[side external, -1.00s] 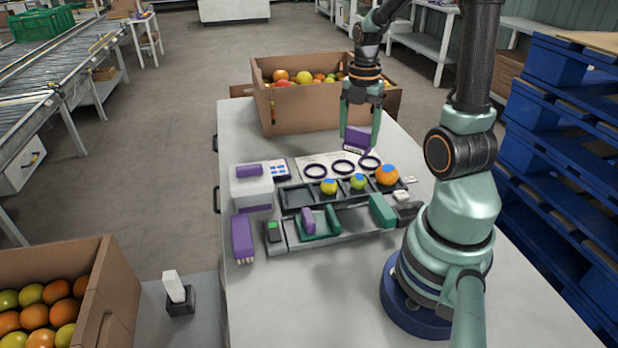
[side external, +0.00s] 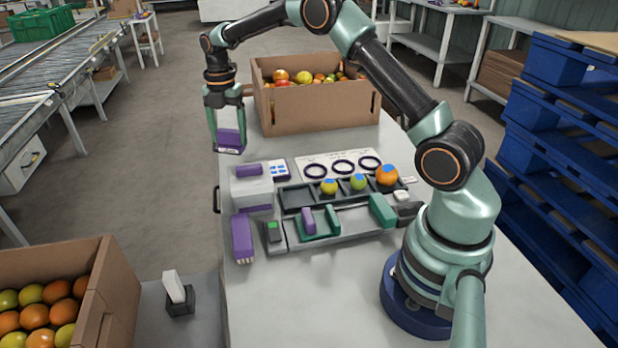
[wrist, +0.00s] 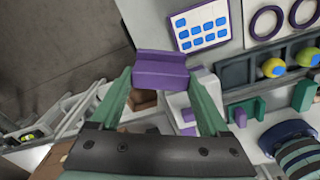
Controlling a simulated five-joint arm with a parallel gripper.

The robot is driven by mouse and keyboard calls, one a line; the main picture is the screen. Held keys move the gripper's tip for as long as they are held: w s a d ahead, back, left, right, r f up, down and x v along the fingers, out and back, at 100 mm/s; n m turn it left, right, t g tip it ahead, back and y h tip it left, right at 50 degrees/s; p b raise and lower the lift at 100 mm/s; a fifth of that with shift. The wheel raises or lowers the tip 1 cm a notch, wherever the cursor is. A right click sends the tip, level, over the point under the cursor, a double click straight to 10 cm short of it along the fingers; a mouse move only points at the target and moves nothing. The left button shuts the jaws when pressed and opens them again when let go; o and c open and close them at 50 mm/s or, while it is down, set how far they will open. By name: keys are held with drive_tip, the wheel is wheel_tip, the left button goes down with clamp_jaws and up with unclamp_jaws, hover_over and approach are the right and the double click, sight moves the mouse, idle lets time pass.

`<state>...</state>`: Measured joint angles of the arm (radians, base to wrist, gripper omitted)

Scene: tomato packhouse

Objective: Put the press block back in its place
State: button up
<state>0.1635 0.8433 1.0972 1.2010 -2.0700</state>
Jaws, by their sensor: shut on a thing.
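My gripper (side external: 225,122) is shut on a purple block (side external: 231,138), which looks like the press block. A pale strip with dark marks runs along its lower edge. The gripper holds it in the air by the table's far left edge, left of the fruit box and beyond the white unit. In the wrist view the purple block (wrist: 160,76) spans the space between the two green fingers. Other purple parts are a block on top of the white unit (side external: 250,171), a toothed piece (side external: 242,238) on the table, and an upright part (side external: 309,220) in a green holder (side external: 320,234).
A cardboard box of fruit (side external: 318,108) stands at the table's far end. A card with blue stickers (wrist: 205,24) lies beside the white unit. The near table is clear.

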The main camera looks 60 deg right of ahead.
sight(226, 152)
drive_tip(key=shift+w+a+f, duration=0.2)
drive_tip(key=shift+w+a, duration=0.15)
drive_tip(key=shift+a, duration=0.25)
drive_tip(key=shift+f, duration=4)
drive_tip(key=shift+f, duration=0.4)
drive_tip(key=o, duration=1)
drive_tip(key=shift+c, duration=0.4)
drive_tip(key=shift+c, duration=0.2)
drive_tip(key=shift+r, duration=3.5)
